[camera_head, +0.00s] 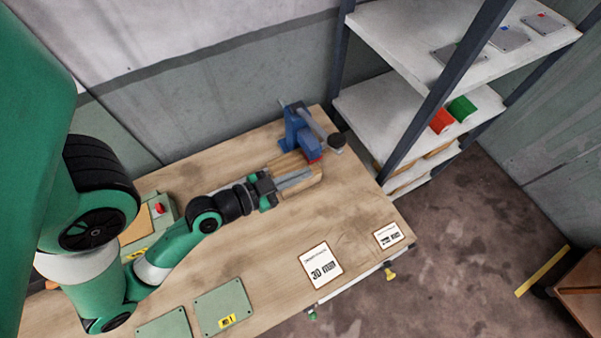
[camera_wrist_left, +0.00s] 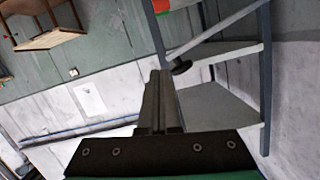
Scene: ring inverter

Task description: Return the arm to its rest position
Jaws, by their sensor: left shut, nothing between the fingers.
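My left arm comes in from the left in the head view and reaches over the wooden table (camera_head: 255,235). My left gripper (camera_head: 308,172) is shut and empty, with its fingers together, pointing right. In the head view it overlaps a small wooden block beside the blue press (camera_head: 293,126); I cannot tell the height between them. In the left wrist view the shut fingers (camera_wrist_left: 160,78) point toward the shelf and wall, with nothing between them. My right gripper is not in view.
A shelf rack (camera_head: 362,100) holds red (camera_head: 441,121) and green (camera_head: 462,108) pieces at the back right. A "30 mm" card (camera_head: 321,265), a smaller card (camera_head: 388,236) and green plates (camera_head: 223,306) lie on the table. A box with a red button (camera_head: 159,209) stands left.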

